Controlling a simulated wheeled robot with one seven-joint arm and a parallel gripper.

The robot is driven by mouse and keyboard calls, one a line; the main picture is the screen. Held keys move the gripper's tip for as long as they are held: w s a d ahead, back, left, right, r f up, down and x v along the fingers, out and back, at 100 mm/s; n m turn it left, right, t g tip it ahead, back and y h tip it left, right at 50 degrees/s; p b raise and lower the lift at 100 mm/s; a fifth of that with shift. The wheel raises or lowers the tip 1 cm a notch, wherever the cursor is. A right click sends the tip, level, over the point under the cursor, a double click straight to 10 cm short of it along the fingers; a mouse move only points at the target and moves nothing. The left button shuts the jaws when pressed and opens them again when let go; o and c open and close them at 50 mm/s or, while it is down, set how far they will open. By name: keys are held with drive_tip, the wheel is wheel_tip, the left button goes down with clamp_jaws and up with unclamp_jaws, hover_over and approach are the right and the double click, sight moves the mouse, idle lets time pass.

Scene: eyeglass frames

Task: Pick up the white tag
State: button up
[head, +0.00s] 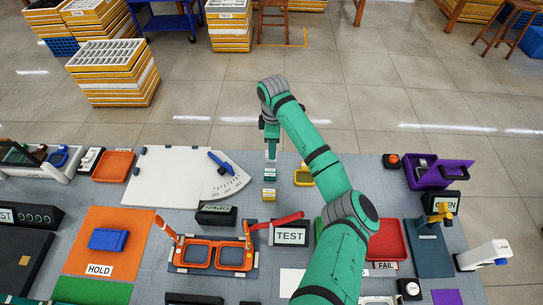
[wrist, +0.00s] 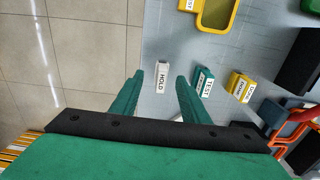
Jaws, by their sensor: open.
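The white tag (wrist: 162,78), a small block marked HOLD, stands on the grey table near its far edge. It also shows just below my gripper in the head view (head: 271,157). My gripper (wrist: 160,78) is open, with its two green fingers on either side of the tag in the wrist view. I see no finger touching it, and cannot tell how far the fingertips are above the tag. In the head view the gripper (head: 271,146) points down over the table's far edge and partly hides the tag.
A green tag (wrist: 204,82) marked TEST stands close beside the white tag, with a yellow tag (wrist: 240,86) beyond it. A yellow tray (wrist: 232,20) is nearby. The orange eyeglass frame (head: 214,268) lies nearer me. Open floor lies past the table edge.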

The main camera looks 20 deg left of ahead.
drive_tip(key=f, duration=0.4)
drive_tip(key=shift+s+a+f, duration=0.25)
drive_tip(key=shift+s, duration=0.05)
drive_tip(key=shift+c, duration=0.5)
clamp_jaws()
drive_tip(key=shift+r, duration=0.1)
